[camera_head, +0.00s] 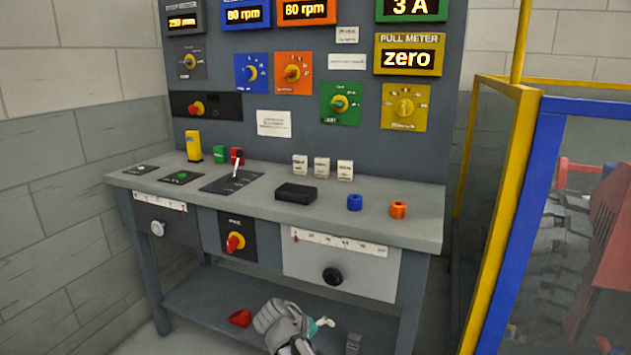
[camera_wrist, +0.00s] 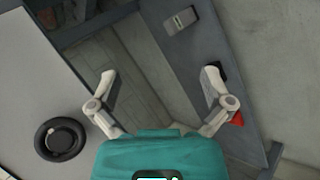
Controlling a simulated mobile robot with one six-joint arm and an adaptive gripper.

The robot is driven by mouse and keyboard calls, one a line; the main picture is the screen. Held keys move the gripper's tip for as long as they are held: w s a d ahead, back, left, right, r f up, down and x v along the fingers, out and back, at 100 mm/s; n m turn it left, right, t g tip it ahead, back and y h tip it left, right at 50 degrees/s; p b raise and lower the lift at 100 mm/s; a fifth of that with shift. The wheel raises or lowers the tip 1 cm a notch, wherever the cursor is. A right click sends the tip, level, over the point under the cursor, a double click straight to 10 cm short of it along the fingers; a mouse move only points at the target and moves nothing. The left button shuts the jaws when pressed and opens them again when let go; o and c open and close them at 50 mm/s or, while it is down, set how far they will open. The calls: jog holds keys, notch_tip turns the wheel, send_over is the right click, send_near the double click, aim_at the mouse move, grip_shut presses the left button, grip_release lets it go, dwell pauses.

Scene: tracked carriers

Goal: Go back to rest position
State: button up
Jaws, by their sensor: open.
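My gripper (camera_head: 314,327) is low in front of the workbench, near the lower shelf, at the bottom middle of the head view. My wrist and arm hide part of it there. In the wrist view my gripper (camera_wrist: 160,78) shows its two pale fingers spread wide apart, with nothing between them. The teal gripper body fills the bottom of that view.
The workbench (camera_head: 410,232) carries a blue ring (camera_head: 355,203), an orange ring (camera_head: 398,209) and a black box (camera_head: 296,193). A black knob (camera_wrist: 60,139) is on its front panel. A red object (camera_head: 240,318) and a grey block (camera_wrist: 180,20) lie on the shelf. A yellow-framed barrier (camera_head: 507,190) stands right.

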jog(key=s+d+f+m+g+y+p, duration=0.1)
jog(key=s+d+f+m+g+y, duration=0.15)
jog(key=s+d+y, duration=0.4)
jog(key=s+d+f+m+g+y, duration=0.1)
jog(key=s+d+f+m+g, duration=0.15)
jog(key=d, duration=0.65)
notch_tip(320, 180, up, 38)
jog(key=p, duration=3.7)
jog(key=shift+s+r+m, duration=0.15)
jog(key=shift+s+m, duration=0.2)
jog(key=shift+m, duration=0.05)
